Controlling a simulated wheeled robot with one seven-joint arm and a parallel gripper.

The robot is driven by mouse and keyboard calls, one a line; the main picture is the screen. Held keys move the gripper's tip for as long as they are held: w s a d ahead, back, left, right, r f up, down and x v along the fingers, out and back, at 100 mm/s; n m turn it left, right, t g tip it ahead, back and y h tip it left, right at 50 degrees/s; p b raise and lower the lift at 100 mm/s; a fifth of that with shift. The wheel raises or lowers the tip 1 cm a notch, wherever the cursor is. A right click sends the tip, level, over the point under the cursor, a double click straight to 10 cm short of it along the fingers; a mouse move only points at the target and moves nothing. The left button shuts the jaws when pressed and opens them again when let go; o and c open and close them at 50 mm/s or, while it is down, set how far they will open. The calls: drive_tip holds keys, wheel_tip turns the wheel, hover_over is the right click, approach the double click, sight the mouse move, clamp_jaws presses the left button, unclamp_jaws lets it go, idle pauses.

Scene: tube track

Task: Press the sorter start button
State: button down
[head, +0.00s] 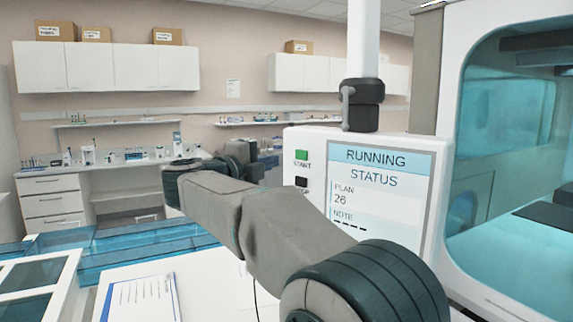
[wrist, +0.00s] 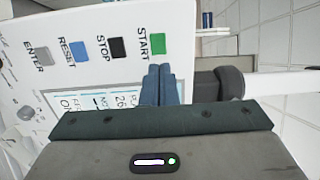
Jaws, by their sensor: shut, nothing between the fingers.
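The green start button (wrist: 158,44) is on the white control panel, labelled START; it also shows in the head view (head: 302,154). My gripper (wrist: 160,69) is shut and empty, its two blue-grey fingers side by side. In the wrist view its tips appear just below the green button; whether they touch the panel I cannot tell. In the head view the fingers are not clearly visible. The panel's screen (head: 388,160) reads RUNNING, STATUS, PLAN 26.
The black stop button (wrist: 117,47) sits beside start, then the blue reset button (wrist: 79,48) and grey enter button (wrist: 42,52). A glass-fronted machine (head: 515,150) stands right of the panel. A clipboard (head: 143,299) lies on the white bench below.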

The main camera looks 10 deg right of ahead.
drive_tip(key=shift+s+b+v, duration=0.2)
drive_tip(key=shift+b+v, duration=0.35)
drive_tip(key=shift+v, duration=1.9)
drive_tip(key=shift+d, duration=0.15)
